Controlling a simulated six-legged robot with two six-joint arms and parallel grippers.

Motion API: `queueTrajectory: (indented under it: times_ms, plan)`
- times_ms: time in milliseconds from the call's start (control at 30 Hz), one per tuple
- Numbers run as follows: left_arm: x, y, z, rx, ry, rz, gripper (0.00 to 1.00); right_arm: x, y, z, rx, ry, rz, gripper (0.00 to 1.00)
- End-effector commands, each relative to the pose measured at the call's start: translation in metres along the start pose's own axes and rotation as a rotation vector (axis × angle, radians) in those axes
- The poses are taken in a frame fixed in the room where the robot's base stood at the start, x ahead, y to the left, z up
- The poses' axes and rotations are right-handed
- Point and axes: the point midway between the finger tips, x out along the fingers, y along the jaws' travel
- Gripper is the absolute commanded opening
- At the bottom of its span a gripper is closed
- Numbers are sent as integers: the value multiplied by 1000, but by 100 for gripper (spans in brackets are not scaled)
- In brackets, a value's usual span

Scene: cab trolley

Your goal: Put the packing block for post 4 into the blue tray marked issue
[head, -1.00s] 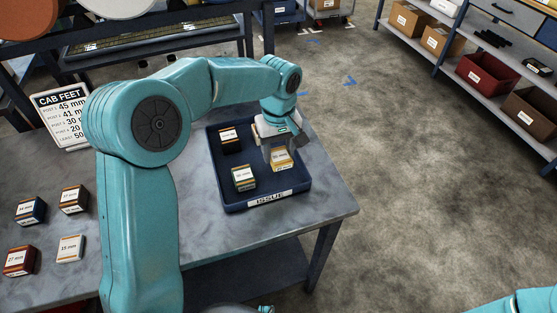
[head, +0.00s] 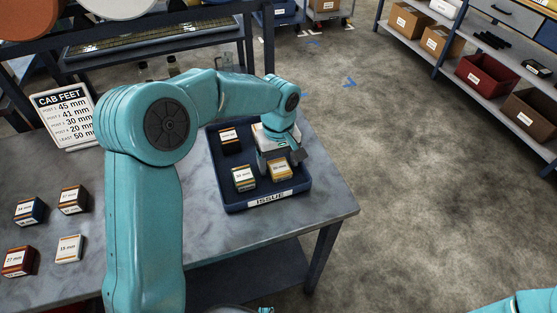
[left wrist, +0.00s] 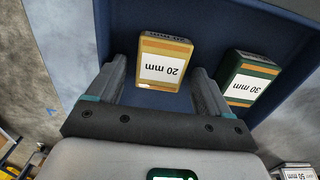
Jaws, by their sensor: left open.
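The yellow 20 mm block (head: 281,170) stands in the blue tray marked ISSUE (head: 233,207), at its front right. In the left wrist view the same block (left wrist: 166,62) lies between the spread fingers, with a gap on each side. My left gripper (head: 281,160) is open around it, fingers pointing down. The CAB FEET sign (head: 66,115) at the table's left back lists 20 mm on its fourth line. My right gripper is not shown.
The tray also holds a green 30 mm block (head: 243,178) close on the left and a dark block (head: 230,140) behind. Several blocks, among them a white 15 mm block (head: 69,249), stand on the table (head: 215,243) at left.

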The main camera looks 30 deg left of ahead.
Motion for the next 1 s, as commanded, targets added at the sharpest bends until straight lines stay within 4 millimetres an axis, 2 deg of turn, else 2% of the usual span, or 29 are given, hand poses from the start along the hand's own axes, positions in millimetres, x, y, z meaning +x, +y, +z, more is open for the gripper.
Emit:
queueTrajectory:
  times_ms: [167, 500, 600, 800, 1000]
  plan:
    - [-12, 1, -1, 0, 3, 2, 80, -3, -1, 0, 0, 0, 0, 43]
    - [-89, 1, -1, 0, 3, 3, 80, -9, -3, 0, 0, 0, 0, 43]
    - [-107, 1, 0, -1, 2, 3, 80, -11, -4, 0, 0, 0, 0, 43]
    - [-123, 0, 0, -1, 0, 1, 80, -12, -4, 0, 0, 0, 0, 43]
    - [-124, 0, 0, 0, 0, 0, 80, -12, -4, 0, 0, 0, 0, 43]
